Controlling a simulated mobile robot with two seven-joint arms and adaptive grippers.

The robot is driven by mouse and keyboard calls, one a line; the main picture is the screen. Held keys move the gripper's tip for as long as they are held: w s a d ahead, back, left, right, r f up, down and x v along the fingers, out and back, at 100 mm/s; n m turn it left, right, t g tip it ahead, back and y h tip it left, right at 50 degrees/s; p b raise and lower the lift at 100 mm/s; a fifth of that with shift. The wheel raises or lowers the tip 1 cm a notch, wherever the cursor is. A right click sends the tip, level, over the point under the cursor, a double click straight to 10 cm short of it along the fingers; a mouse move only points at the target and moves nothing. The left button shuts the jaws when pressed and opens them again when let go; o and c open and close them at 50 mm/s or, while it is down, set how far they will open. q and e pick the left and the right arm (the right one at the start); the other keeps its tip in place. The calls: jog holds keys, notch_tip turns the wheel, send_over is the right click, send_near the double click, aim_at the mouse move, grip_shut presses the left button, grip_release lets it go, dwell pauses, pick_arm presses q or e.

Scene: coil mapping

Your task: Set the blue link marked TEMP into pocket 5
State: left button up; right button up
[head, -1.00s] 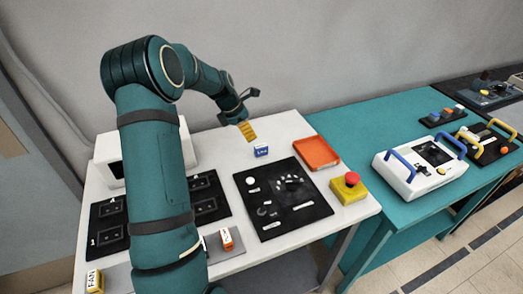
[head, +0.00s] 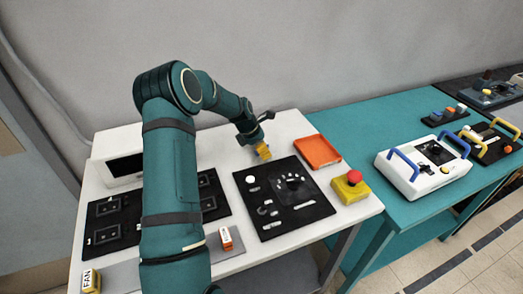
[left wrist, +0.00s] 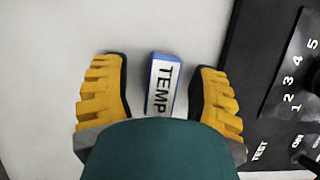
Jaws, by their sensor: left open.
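The blue link marked TEMP (left wrist: 162,88) lies on the white table, its white label facing up in the left wrist view. My left gripper (left wrist: 160,68) is open, with one yellow finger on each side of the link and a gap on both sides. In the head view my left gripper (head: 263,151) is low over the table behind the black control panel, and it hides the link. A black board with pockets (head: 105,230) is at the left, partly covered by my arm. I cannot tell which pocket is 5. My right gripper is out of view.
The black panel (head: 283,197) is close to the gripper. An orange tray (head: 317,152) and a yellow block with a red button (head: 351,186) are to the right. An orange-and-white link (head: 226,238) and a yellow FAN link (head: 91,281) are at the front.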

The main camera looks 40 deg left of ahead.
pick_arm(q)
jog(key=shift+o, duration=0.2)
jog(key=shift+r, duration=0.1)
grip_shut()
jog(key=shift+r, duration=0.1)
